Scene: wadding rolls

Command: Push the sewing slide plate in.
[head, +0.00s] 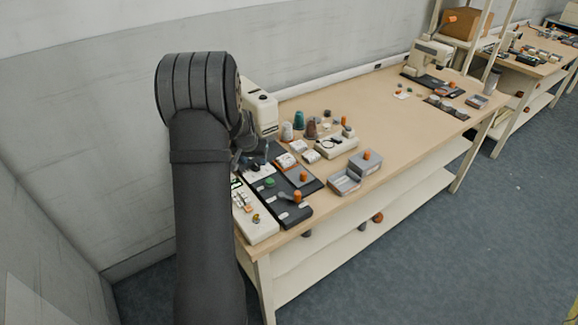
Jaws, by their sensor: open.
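The near sewing machine (261,112) stands at the left end of the table, partly hidden behind my dark arm. In front of it lies a dark base with a grey plate with an orange knob (304,177), which looks like the slide plate. A second orange knob (297,196) stands closer on a dark panel (287,215). I cannot tell how far the plate stands out. My gripper (251,158) is open, beside the machine and left of the plate. It is small and mostly hidden by my arm, and I cannot tell whether it touches anything.
A white panel with buttons (255,225) lies at the table's near left corner. Grey boxes (345,181) stand right of the plate, near the front edge. Several thread spools (299,119) stand behind. The middle of the table (375,110) is clear. Another sewing machine (430,56) is farther right.

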